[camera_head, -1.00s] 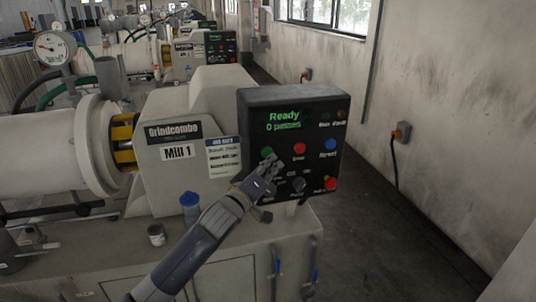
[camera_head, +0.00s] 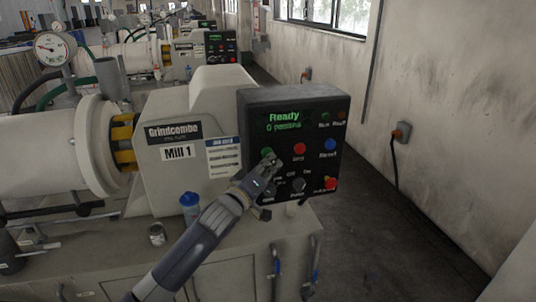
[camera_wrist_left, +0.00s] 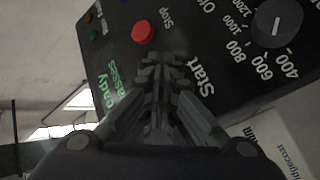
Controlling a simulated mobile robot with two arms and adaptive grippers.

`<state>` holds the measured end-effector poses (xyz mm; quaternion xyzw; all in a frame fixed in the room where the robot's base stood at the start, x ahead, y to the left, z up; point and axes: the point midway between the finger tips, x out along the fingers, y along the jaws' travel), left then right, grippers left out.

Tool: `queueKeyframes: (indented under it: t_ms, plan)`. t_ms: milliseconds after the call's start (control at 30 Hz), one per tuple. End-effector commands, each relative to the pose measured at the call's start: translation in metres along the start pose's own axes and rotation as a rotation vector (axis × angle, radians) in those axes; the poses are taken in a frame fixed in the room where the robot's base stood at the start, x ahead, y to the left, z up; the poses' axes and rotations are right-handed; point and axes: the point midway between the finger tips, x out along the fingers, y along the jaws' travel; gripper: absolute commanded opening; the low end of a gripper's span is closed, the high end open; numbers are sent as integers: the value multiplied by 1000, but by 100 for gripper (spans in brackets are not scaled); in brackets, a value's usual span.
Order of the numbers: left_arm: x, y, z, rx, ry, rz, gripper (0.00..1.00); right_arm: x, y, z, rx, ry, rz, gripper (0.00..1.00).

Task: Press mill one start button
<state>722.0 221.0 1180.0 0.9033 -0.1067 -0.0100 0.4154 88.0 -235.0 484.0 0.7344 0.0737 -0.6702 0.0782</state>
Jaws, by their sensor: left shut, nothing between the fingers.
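The black control panel (camera_head: 312,112) of Mill 1 carries a lit green display (camera_head: 284,122) that reads "Ready" with a smaller line below. The green start button (camera_head: 267,152) shows at the panel's left, just above my left gripper (camera_head: 271,163) in the head view. My left gripper is shut and empty, its fingertips at or just in front of the panel there. In the left wrist view the closed fingers (camera_wrist_left: 165,75) point at the panel beside the word "Start" and hide the green button. I cannot tell whether they touch it. My right gripper is not in view.
A red stop button (camera_head: 299,148) and a blue button (camera_head: 330,144) sit to the right. Below are knobs (camera_head: 298,185) and a red emergency button (camera_head: 330,183). A blue-capped bottle (camera_head: 189,204) and small can (camera_head: 157,234) stand on the mill bench. Floor right of the panel is clear.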

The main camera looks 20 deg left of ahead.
Motion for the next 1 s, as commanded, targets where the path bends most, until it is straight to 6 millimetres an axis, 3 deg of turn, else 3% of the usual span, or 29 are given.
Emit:
queueKeyframes:
  t_ms: [1000]
  plan:
    - [7,-4,-5,1,1,1,0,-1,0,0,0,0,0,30]
